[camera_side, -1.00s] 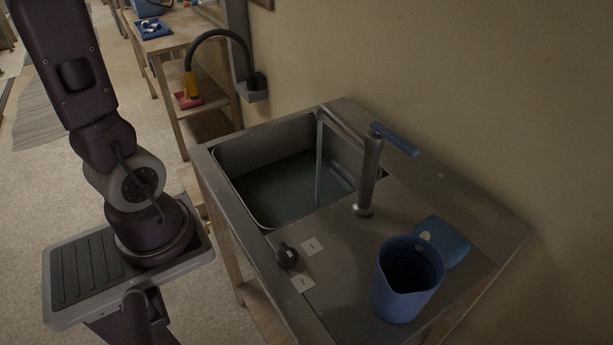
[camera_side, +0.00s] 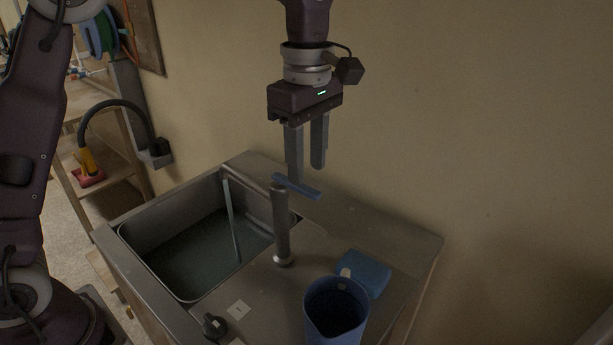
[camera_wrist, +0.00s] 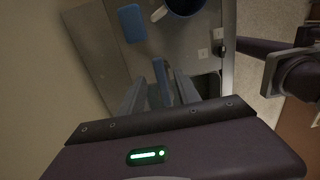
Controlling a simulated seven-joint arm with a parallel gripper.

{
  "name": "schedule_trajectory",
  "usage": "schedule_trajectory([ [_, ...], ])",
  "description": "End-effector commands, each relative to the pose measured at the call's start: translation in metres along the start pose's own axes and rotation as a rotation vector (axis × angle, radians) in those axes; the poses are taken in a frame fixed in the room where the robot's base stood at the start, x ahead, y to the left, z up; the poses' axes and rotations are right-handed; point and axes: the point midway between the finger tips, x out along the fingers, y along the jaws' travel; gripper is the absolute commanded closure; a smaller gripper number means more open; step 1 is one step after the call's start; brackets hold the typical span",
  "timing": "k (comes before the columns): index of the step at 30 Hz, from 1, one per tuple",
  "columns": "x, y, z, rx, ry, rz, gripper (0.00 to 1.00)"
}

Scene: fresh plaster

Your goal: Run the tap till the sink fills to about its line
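The steel tap (camera_side: 281,228) stands at the right edge of the sink (camera_side: 118,222), and a stream of water (camera_side: 232,218) runs from its spout into the basin. Dark water (camera_side: 200,255) covers the basin floor; I cannot make out a fill line. The tap's blue lever (camera_side: 298,187) sits on top of the tap and points right. My gripper (camera_side: 306,165) is above the lever, fingers pointing down, apart and empty. In the wrist view the lever (camera_wrist: 161,78) shows between the two fingers; contact cannot be told.
A blue jug (camera_side: 336,318) stands on the counter at front right, with a blue block-like item (camera_side: 363,272) behind it. A black knob (camera_side: 214,325) and a white label card (camera_side: 238,309) are near the sink's front corner. The wall rises close behind the counter.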

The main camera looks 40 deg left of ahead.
Motion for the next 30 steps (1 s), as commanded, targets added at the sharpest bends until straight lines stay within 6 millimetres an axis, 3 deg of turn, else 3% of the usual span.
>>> schedule_trajectory([
  [6,0.032,0.0,-0.001,0.002,0.002,0.0,0.61],
  [14,0.035,0.001,-0.001,0.002,0.002,0.003,0.61],
  [21,0.035,0.0,-0.001,0.002,0.002,0.003,1.0],
  [30,0.035,0.001,-0.001,0.002,0.002,0.004,1.0],
])
